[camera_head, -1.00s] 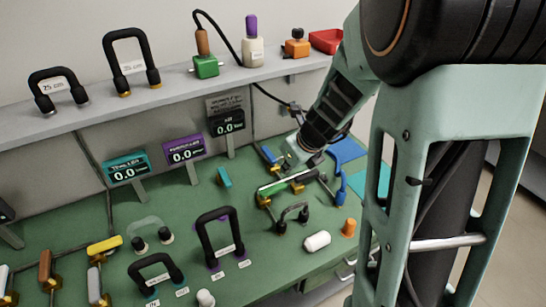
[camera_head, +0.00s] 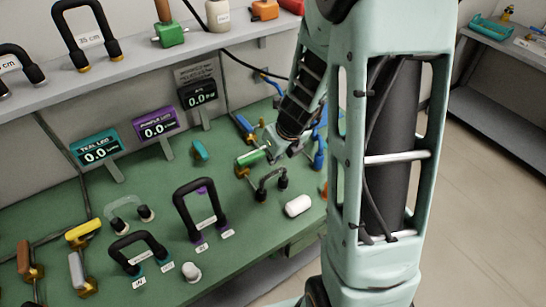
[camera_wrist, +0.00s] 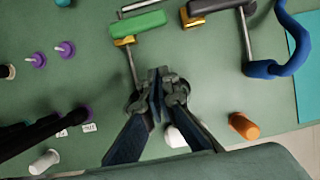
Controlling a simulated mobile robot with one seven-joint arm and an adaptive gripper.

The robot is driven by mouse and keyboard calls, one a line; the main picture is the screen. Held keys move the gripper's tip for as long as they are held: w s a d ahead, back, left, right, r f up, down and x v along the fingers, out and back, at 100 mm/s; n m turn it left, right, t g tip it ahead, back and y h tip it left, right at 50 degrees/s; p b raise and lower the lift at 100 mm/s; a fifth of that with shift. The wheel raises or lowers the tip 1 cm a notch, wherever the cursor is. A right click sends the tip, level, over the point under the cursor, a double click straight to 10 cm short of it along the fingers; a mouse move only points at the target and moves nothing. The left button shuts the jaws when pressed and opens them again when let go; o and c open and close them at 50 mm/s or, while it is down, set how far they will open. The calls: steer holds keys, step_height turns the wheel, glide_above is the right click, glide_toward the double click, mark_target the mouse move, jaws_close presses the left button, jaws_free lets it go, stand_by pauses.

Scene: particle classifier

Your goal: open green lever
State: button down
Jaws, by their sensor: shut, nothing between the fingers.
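The green lever (camera_head: 250,157) lies on the green bench, its handle running roughly left to right. In the wrist view the green handle (camera_wrist: 138,24) is near the top, with a brass fitting (camera_wrist: 125,41) below its left end. A metal rod runs down from that fitting towards my fingers. My gripper (camera_wrist: 158,72) is shut and empty, with its tips below the handle in the wrist view. In the head view my gripper (camera_head: 270,146) is by the handle's right end, partly hidden by my arm. I cannot tell whether it touches the handle.
A black-and-brass lever (camera_wrist: 212,8) and a curved blue handle (camera_wrist: 280,50) are to the right of the green handle. An orange cylinder (camera_wrist: 243,125) and a white cylinder (camera_head: 298,206) stand nearby. A black arched handle (camera_head: 270,182) is in front. Display screens (camera_head: 155,124) line the back.

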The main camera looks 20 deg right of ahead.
mark_target(251, 160)
steer(key=b+x, duration=0.2)
steer(key=x, duration=0.4)
steer(key=shift+f, duration=0.3)
steer(key=w, duration=0.1)
steer(key=w+p, duration=0.1)
steer(key=w+a+p, duration=0.1)
steer(key=shift+r, duration=0.35)
steer(key=shift+w+a+f, duration=0.1)
steer(key=shift+w+a, duration=0.05)
steer(key=shift+w, duration=0.35)
